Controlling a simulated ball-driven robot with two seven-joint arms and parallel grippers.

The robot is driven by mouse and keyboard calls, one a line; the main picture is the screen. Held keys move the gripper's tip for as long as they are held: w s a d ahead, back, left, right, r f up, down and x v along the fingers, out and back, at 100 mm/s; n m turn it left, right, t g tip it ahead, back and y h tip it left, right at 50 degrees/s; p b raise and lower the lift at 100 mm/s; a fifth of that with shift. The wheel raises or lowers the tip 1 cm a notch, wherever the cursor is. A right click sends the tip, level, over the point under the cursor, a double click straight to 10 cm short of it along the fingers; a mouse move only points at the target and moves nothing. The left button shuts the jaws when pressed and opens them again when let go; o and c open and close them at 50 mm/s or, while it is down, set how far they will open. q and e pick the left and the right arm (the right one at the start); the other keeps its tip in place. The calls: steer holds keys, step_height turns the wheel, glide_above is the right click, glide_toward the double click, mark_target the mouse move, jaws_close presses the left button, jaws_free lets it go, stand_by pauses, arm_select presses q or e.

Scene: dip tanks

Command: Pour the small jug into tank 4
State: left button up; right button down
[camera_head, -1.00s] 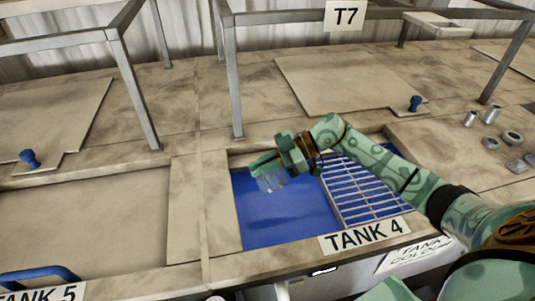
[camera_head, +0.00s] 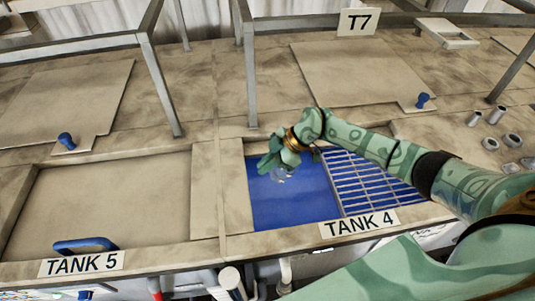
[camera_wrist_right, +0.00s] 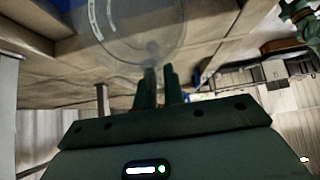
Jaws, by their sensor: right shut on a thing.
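My right gripper (camera_head: 275,160) is over the left part of tank 4, shut on the small jug (camera_head: 282,174). The jug is clear and shows faintly against the blue liquid (camera_head: 295,203) below it. In the right wrist view the jug (camera_wrist_right: 135,25) is a clear round shape with pale markings at the tips of the right gripper (camera_wrist_right: 158,80). The jug's exact tilt and its contents cannot be told. Tank 4 is open and carries a "TANK 4" label (camera_head: 358,223) on its front rim. My left gripper is not in view.
A metal grate (camera_head: 372,183) covers the right part of tank 4. Tank 5, with its label (camera_head: 82,264) and a blue handle (camera_head: 85,244), is at the left. Metal frame posts (camera_head: 249,75) stand behind. Small metal parts (camera_head: 497,115) lie at the right.

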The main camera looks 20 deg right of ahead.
steer(key=h+p, duration=0.1)
steer(key=p, duration=0.1)
steer(key=h+p, duration=0.2)
steer(key=p, duration=0.1)
steer(key=shift+w+a+f+g+h+p, duration=0.1)
steer(key=shift+a+f+g+h+p, duration=0.2)
steer(key=shift+f+g+h+p, duration=0.1)
steer(key=shift+d+f+h+b, duration=0.1)
steer(key=shift+f+h+b, duration=0.2)
steer(key=shift+h, duration=0.5)
steer(key=h, duration=0.1)
steer(key=g+h, duration=0.1)
steer(key=shift+d+f+h, duration=0.25)
steer(key=shift+f+h, duration=0.15)
steer(key=shift+d, duration=0.1)
